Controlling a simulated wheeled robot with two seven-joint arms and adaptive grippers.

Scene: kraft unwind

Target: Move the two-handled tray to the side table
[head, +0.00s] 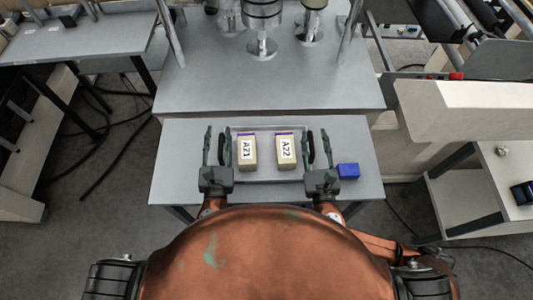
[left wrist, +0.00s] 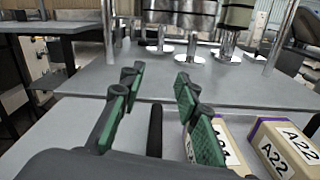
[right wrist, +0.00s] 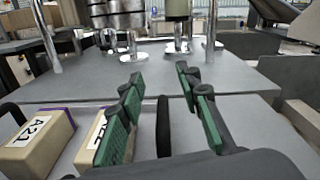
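The grey tray (head: 265,170) lies flat on the low grey table in front of me. It carries two tan boxes, A21 (head: 246,153) and A22 (head: 286,152), standing side by side. My left gripper (head: 215,140) is open at the tray's left end. In the left wrist view the black left handle (left wrist: 155,130) shows between its spread green-padded fingers. My right gripper (head: 316,140) is open at the right end. The black right handle (right wrist: 163,125) shows between its fingers, with clear gaps on both sides. I cannot tell which surface is the side table.
A blue box (head: 348,171) sits on the low table (head: 180,155), close right of my right gripper. A higher grey platform (head: 265,90) with metal posts and cylinders lies behind. Another table (head: 110,42) stands back left. A white shelf unit (head: 465,200) stands right; cables cross the left floor.

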